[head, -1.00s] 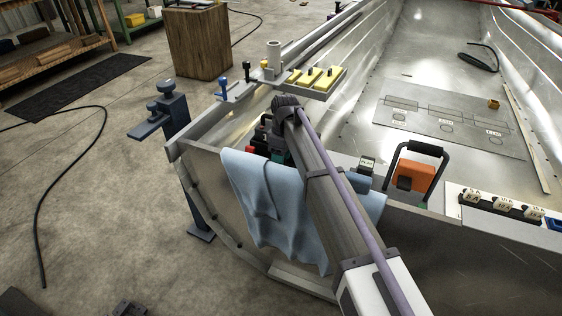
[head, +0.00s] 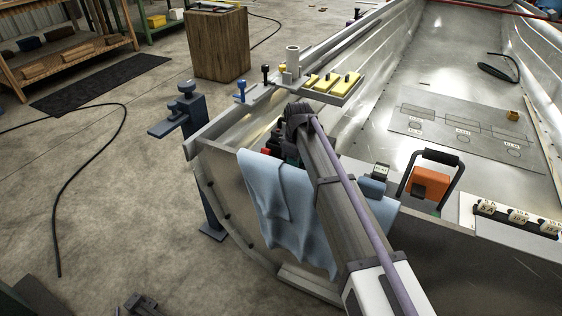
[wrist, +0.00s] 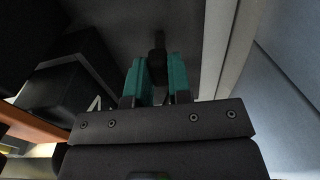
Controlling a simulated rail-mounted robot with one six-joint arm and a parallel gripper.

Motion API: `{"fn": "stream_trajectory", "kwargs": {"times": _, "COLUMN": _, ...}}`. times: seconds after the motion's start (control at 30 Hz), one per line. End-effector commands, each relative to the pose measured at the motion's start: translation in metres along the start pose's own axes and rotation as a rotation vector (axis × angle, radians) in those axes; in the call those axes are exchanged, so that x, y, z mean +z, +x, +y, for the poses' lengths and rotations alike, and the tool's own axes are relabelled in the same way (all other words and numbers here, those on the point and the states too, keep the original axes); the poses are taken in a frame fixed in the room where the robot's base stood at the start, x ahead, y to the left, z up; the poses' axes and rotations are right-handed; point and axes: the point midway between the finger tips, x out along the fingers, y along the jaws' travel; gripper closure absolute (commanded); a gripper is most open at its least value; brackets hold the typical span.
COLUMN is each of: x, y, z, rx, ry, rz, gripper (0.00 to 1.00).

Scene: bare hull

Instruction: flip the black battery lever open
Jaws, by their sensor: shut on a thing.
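In the wrist view, my gripper (wrist: 158,70) has its two teal fingers closed on a small black lever (wrist: 157,58). A thin dark stem of the lever runs up toward a dark surface behind it. The fingers sit on either side of the lever's black end. In the head view, my gripper (head: 291,156) is low at the near left corner of the hull, mostly hidden behind my arm. The lever and what it is mounted on are hidden there; only bits of red and dark shapes show beside the gripper.
A blue cloth (head: 275,205) hangs over the near hull edge beside my arm. An orange box with a black handle (head: 430,183) stands to the right. The hull floor beyond is mostly clear.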

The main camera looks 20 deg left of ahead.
Motion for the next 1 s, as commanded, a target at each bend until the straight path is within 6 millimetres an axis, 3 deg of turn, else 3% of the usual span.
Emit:
{"fn": "stream_trajectory", "kwargs": {"times": 0.03, "x": 0.012, "y": 0.0, "z": -0.004, "rx": 0.058, "ry": 0.012, "rz": -0.002, "gripper": 1.0}}
{"fn": "stream_trajectory", "kwargs": {"times": 0.37, "x": 0.007, "y": 0.0, "z": -0.006, "rx": 0.131, "ry": 0.009, "rz": -0.001, "gripper": 1.0}}
{"fn": "stream_trajectory", "kwargs": {"times": 0.4, "x": 0.007, "y": 0.0, "z": -0.006, "rx": 0.131, "ry": 0.009, "rz": -0.001, "gripper": 0.78}}
{"fn": "stream_trajectory", "kwargs": {"times": 0.63, "x": 0.006, "y": 0.0, "z": -0.006, "rx": 0.13, "ry": 0.009, "rz": -0.001, "gripper": 0.56}}
{"fn": "stream_trajectory", "kwargs": {"times": 0.87, "x": 0.006, "y": 0.0, "z": -0.006, "rx": 0.13, "ry": 0.009, "rz": -0.001, "gripper": 0.55}}
{"fn": "stream_trajectory", "kwargs": {"times": 1.0, "x": 0.007, "y": -0.013, "z": -0.007, "rx": 0.13, "ry": 0.009, "rz": -0.001, "gripper": 0.55}}
